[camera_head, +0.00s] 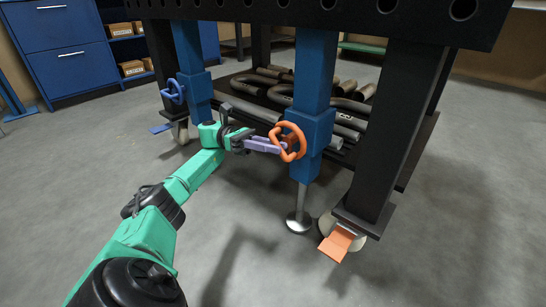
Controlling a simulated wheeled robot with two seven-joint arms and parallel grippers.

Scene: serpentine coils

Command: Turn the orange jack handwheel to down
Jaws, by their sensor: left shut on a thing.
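The orange handwheel (291,141) sits on the side of a blue jack housing (317,132) on a blue leg under the dark table. My left gripper (276,146) reaches in from the left with its purple fingers at the wheel's left rim, shut on it. The fingertips are partly hidden by the rim. Below the housing, a thin metal rod ends in a round foot (299,221) at the floor. My right gripper does not show.
A black table leg with a caster and an orange pedal (336,244) stands to the right. A blue handwheel (174,91) is on another blue leg at left. Dark curved pipes (350,107) lie on the lower shelf. The front floor is clear. A blue cabinet (65,55) stands behind.

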